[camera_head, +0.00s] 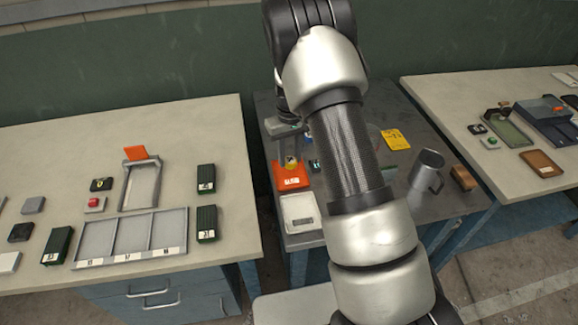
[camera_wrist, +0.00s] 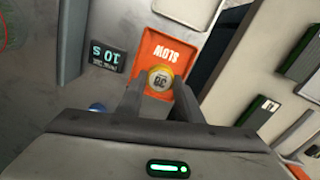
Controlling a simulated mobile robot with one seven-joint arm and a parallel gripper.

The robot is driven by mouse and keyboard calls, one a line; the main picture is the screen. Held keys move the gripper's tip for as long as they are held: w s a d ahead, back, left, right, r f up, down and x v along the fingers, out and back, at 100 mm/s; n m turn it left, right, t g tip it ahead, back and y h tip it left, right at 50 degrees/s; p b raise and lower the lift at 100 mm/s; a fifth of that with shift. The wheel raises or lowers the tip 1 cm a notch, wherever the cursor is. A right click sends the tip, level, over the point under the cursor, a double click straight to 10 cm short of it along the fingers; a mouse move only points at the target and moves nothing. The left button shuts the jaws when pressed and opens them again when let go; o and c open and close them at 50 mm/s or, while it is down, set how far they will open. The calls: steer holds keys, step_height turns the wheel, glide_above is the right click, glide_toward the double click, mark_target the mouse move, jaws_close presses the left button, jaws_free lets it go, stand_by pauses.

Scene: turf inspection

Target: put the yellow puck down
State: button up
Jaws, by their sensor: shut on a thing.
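The yellow puck (camera_wrist: 160,78), with dark marking on its top, is between the fingertips of my gripper (camera_wrist: 158,88) in the wrist view. My gripper is shut on it. In the head view the puck (camera_head: 291,162) shows small below my gripper. An orange tray marked SLOW (camera_wrist: 167,47) lies behind and below the puck in the wrist view. In the head view the puck appears over the far part of this orange tray (camera_head: 291,183). I cannot tell whether the puck touches the tray.
A white scale-like device (camera_head: 299,213) stands in front of the orange tray. A small dark display (camera_wrist: 108,57) is beside it. A metal mug (camera_head: 427,172) and a yellow card (camera_head: 395,139) are on the same dark table. A light table with a compartment tray (camera_head: 131,234) is left.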

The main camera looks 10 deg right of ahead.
mark_target(290, 159)
steer(key=shift+f, duration=2.05)
steer(key=shift+f, duration=0.15)
steer(key=o, duration=1)
